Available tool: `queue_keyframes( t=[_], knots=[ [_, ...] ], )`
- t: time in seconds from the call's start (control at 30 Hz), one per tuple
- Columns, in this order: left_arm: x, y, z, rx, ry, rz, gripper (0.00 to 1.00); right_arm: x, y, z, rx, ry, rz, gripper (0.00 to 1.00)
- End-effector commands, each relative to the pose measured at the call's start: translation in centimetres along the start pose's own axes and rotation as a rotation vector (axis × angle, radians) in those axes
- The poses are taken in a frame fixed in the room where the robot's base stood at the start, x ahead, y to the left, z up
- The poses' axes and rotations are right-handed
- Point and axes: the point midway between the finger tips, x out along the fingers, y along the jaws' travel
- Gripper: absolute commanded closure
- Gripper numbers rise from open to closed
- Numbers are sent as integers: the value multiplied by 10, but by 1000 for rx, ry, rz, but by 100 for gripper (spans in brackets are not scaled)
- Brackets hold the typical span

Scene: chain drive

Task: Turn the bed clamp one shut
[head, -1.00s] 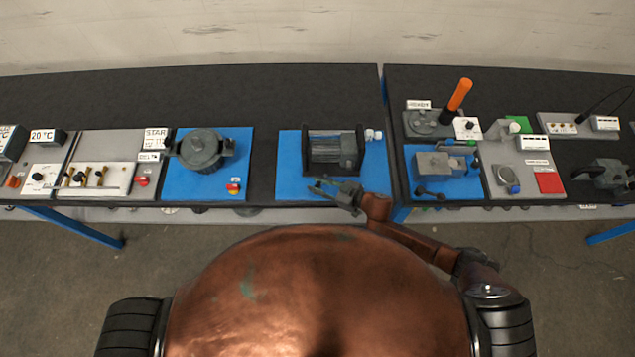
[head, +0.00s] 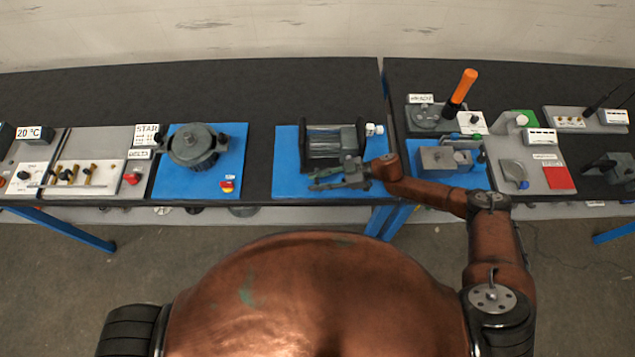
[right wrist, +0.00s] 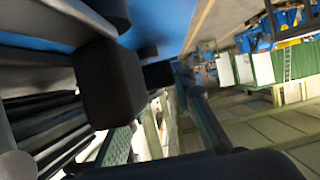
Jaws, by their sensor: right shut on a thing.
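The chain drive unit (head: 335,142), a dark frame with a grey drum, stands on a blue plate (head: 285,170) in the middle of the head view. My right gripper (head: 326,179) is low in front of it, over the front part of the plate. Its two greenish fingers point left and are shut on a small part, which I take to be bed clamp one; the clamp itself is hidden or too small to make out. In the right wrist view the fingers (right wrist: 160,135) show close beside dark blocks and rods. My left gripper is not in view.
A grey motor (head: 193,146) on another blue plate stands to the left. A grey vise-like block (head: 440,160) and an orange handle (head: 462,86) stand to the right, near my right arm. The black table top behind is clear.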

Motion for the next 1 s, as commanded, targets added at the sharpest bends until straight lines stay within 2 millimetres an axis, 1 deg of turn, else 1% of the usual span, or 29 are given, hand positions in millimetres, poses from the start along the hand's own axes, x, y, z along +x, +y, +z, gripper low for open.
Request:
queue_keyframes(
  t=[0.37, 0.4, 0.6, 0.67, 0.83, 0.9, 1.0],
  knots=[
    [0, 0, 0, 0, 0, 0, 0, 0, 0, 1, -2, -3, -1, 100],
    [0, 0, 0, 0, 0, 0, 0, 0, 0, 1, -2, -3, -1, 74],
    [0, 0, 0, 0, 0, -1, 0, 0, 0, 1, -2, -1, -2, 61],
    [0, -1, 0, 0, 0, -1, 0, 0, 0, 1, -2, -1, -2, 58],
    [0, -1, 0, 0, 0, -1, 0, 0, 0, 0, -1, -1, -2, 58],
    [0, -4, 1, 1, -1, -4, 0, 0, 0, 0, -1, -1, -2, 58],
    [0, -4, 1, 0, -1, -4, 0, -6, 0, 1, -1, -1, -1, 58]
  ],
)
